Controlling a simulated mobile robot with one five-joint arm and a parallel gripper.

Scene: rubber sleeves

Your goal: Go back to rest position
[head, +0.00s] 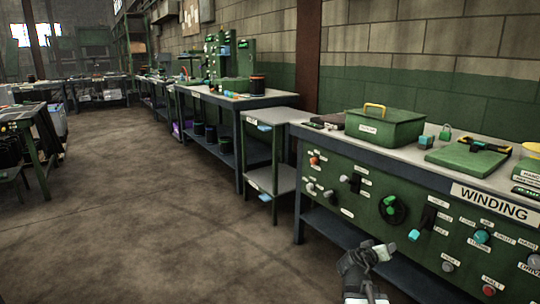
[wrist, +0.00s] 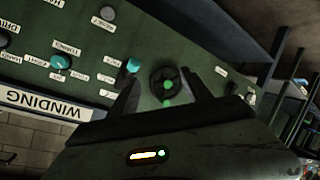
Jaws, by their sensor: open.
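My gripper (head: 380,250) is open and empty in the head view, in front of the lower panel of the green winding bench. In the wrist view my two dark fingers (wrist: 164,76) stand apart, with a black round handwheel (wrist: 168,98) with green parts seen between them. The gap to the panel cannot be judged exactly. The same handwheel (head: 392,209) shows in the head view, above and right of my gripper. A lever with a teal tip (head: 414,234) is close to the right of my gripper; it also shows in the wrist view (wrist: 133,65).
The winding bench (head: 340,232) fills the right side, with a green box (head: 384,128) with a yellow handle on top. A small shelf table (head: 272,181) and a longer workbench (head: 225,99) stand beyond. The concrete floor (head: 140,220) to the left is clear.

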